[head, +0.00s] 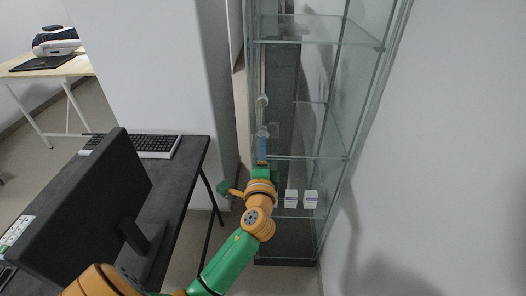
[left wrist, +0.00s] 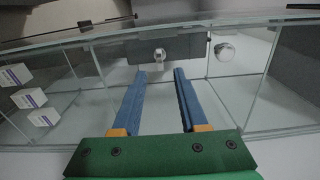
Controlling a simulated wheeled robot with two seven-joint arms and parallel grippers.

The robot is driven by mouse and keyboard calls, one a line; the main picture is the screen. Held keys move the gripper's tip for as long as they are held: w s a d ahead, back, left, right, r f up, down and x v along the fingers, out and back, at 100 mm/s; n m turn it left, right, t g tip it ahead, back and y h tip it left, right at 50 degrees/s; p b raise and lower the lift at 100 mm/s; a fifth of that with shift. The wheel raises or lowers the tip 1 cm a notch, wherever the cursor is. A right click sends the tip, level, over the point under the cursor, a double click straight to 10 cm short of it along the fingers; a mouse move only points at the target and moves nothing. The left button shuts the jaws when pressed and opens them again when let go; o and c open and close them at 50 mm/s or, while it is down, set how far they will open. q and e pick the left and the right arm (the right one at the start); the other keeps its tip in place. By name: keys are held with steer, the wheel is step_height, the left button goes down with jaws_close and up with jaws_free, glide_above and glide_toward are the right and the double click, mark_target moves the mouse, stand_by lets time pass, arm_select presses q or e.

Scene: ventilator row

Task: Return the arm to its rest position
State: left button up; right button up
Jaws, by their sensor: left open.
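My left arm, green and orange, reaches up from the bottom of the head view to the front of a glass cabinet (head: 318,158). My left gripper (head: 262,140) has blue fingers and is at the cabinet's left side, near the middle shelf edge. In the left wrist view, my left gripper (left wrist: 160,73) is open with nothing between its fingers. Whether the fingers touch the glass cannot be told. My right gripper is not in view.
White boxes (head: 291,198) stand on a lower cabinet shelf, right of my gripper. A dark desk (head: 186,172) with a monitor (head: 82,215) and keyboard (head: 153,145) is left of my arm. A wall bounds the right. A light table (head: 75,68) stands far left.

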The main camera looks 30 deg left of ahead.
arm_select(q)
steer(key=shift+f, duration=0.1)
stand_by(0.3)
steer(key=s+d+f+n+g+h, duration=0.15)
steer(key=s+f, duration=0.25)
steer(key=f, duration=0.7)
steer(key=s+d+f+g+h, duration=0.3)
steer(key=f, duration=0.7)
steer(key=s+d+f+n+g+h, duration=0.1)
steer(key=s+d+f+g+h, duration=0.2)
steer(key=f, duration=0.8)
steer(key=s+d+f+n+g+h, duration=0.1)
steer(key=s+f+n+g, duration=0.2)
steer(key=s, duration=1.2)
steer(key=s+d+f+n+g, duration=0.1)
steer(key=s+f+n+g, duration=0.3)
steer(key=s+f, duration=0.6)
steer(key=s, duration=0.4)
steer(key=shift+s+d+f+h, duration=0.2)
steer(key=shift+s+d+h, duration=0.15)
